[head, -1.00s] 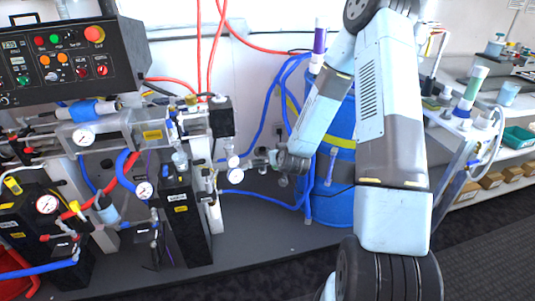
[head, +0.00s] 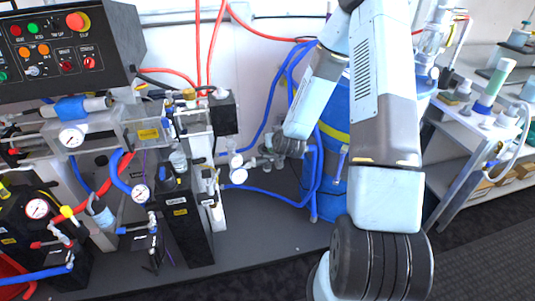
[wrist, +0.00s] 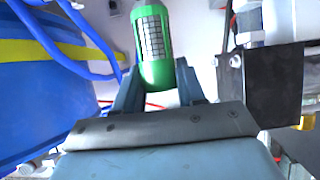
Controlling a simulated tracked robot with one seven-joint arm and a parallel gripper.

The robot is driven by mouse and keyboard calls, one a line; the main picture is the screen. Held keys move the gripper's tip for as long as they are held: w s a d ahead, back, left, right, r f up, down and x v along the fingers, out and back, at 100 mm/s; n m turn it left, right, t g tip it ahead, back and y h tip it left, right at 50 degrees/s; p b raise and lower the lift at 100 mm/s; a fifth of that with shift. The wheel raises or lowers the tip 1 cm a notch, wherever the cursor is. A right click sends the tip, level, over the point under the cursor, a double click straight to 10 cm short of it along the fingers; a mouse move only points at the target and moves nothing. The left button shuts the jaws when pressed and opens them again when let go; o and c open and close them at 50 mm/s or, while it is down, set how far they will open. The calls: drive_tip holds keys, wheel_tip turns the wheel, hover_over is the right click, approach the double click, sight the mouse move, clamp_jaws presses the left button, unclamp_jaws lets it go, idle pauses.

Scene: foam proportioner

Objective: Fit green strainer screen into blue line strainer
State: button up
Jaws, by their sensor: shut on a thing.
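The green strainer screen (wrist: 152,45), a rounded green cylinder with a dark mesh window, stands between my fingers in the wrist view. My gripper (wrist: 157,82) is shut on its lower part, and the mesh end points away from the palm. In the head view my gripper (head: 287,146) is a dark shape beside the pipe fittings, and the screen cannot be made out. A blue cylinder (head: 72,108) lies along the upper pipe at left; it may be the blue line strainer, but I cannot tell for sure. It is well left of my gripper.
A black control panel (head: 60,45) overhangs the left side. Gauges, hoses and a black box (head: 222,113) crowd the rig left of my gripper. A blue drum (head: 335,155) stands behind my arm. A bench (head: 455,120) with bottles is at right. Open floor lies in front.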

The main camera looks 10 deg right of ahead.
drive_tip(key=shift+d, duration=0.35)
